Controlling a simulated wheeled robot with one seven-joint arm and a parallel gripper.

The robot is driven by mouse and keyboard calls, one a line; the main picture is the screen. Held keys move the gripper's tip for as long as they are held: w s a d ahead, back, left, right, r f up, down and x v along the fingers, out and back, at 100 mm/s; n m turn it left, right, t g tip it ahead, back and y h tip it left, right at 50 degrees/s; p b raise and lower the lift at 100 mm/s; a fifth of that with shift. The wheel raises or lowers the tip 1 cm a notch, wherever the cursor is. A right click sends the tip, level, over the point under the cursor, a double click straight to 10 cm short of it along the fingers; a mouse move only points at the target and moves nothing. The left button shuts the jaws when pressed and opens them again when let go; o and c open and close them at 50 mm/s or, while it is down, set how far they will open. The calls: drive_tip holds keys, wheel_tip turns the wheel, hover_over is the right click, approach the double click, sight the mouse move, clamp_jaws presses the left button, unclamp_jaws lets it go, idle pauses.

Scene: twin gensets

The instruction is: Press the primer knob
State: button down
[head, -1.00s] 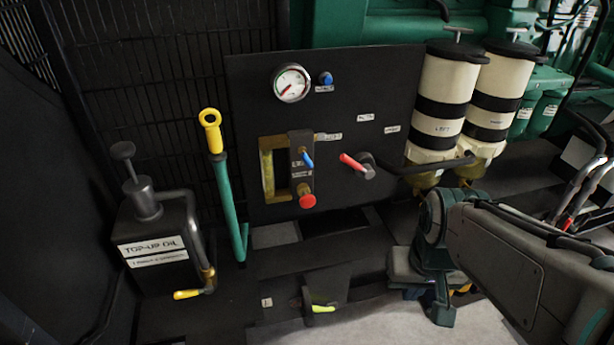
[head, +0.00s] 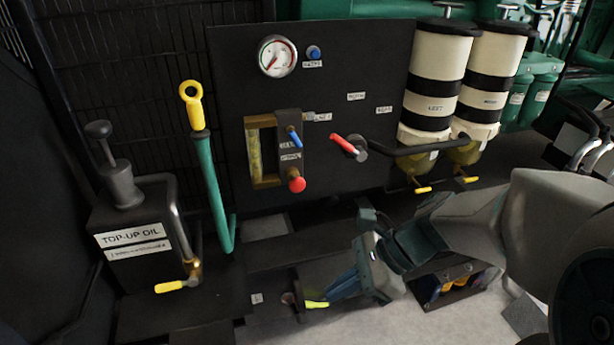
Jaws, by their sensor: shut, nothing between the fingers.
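No label here reads clearly as primer, so I cannot tell which part is the primer knob. A small blue round knob (head: 314,52) is on the black panel (head: 225,60), right of the dial gauge. A red round knob (head: 297,184) sits lower, beside the brass sight glass. Two pale filter canisters at the right, the left one (head: 436,70) and the right one (head: 492,75), have T-shaped tops. My gripper (head: 335,292) is shut and empty, low in front of the panel. Its tips are close to a yellow-green lever end (head: 316,304); contact is unclear.
A red-handled valve lever (head: 345,145) sticks out from the panel. A black top-up oil can (head: 135,235) and a green lever with a yellow ring (head: 208,170) stand at the left. Pale floor (head: 370,325) shows in front.

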drive_tip(key=w+d+m+t+y+b, duration=0.2)
drive_tip(key=w+m+t, duration=0.3)
drive_tip(key=m, duration=0.7)
drive_tip(key=w+d+f+m+t+y+b, duration=0.1)
drive_tip(key=w+m+t+y+b, duration=0.4)
drive_tip(key=w+m, duration=0.5)
drive_tip(key=shift+w+d+m+t, duration=0.15)
drive_tip(key=shift+d+m+t, duration=0.3)
drive_tip(key=shift+m, duration=0.55)
drive_tip(key=shift+f+b, duration=0.15)
drive_tip(key=shift+b, duration=0.15)
drive_tip(key=b, duration=0.4)
approach(292, 188)
drive_tip(key=a, duration=0.4)
drive_tip(key=shift+w+a+b, duration=0.2)
drive_tip(key=shift+w+b, duration=0.1)
drive_tip(key=shift+w, duration=0.45)
drive_tip(key=shift+w+a+b, duration=0.15)
drive_tip(key=shift+w+b, duration=0.15)
drive_tip(key=shift+w, duration=0.45)
drive_tip(key=shift+r, duration=0.2)
